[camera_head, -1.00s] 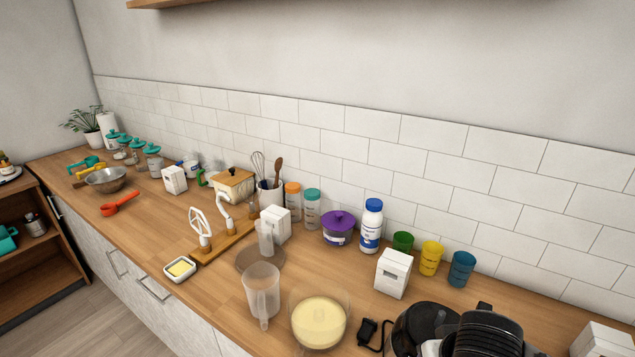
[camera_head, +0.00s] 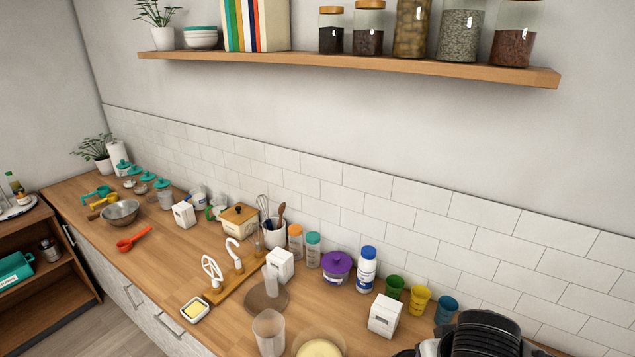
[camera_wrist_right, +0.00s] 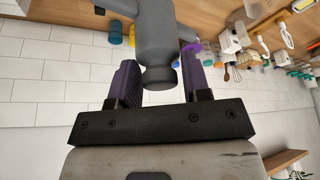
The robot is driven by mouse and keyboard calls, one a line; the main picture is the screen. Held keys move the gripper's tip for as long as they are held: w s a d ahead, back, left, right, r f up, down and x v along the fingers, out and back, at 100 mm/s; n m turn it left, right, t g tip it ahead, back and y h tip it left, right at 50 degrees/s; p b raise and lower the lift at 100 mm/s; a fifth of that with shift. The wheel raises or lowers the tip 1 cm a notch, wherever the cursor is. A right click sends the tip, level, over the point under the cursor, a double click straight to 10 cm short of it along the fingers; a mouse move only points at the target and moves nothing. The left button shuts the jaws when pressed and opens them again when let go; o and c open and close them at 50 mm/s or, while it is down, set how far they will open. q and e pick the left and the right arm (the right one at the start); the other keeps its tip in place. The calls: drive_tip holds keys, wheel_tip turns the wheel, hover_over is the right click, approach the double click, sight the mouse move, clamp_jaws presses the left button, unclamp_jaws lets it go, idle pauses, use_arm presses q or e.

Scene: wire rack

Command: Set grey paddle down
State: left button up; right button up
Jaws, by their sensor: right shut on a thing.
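The grey paddle (camera_wrist_right: 155,35) is held between the two dark purple fingers of my right gripper (camera_wrist_right: 158,68) in the right wrist view. Its rounded grey end sits between the fingers, and the rest runs out of the top of the picture. The paddle is off the counter. A wooden stand (camera_head: 233,284) on the counter holds a white flat beater (camera_head: 211,268) and a white hook (camera_head: 234,251), both upright. In the head view a dark part of my own arm shows at the bottom right. My left gripper is out of view.
A butter dish (camera_head: 195,309) stands in front of the stand; a clear jug (camera_head: 269,331) and a bowl of yellow mix (camera_head: 319,349) are nearer. White boxes, coloured cups and a purple-lidded tub (camera_head: 336,267) line the back. A wall shelf (camera_head: 340,62) hangs above.

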use_arm(q)
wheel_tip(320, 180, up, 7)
drive_tip(key=p, duration=0.5)
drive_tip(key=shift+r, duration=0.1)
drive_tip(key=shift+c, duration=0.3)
use_arm(e)
wheel_tip(320, 180, up, 7)
drive_tip(key=shift+r, duration=0.15)
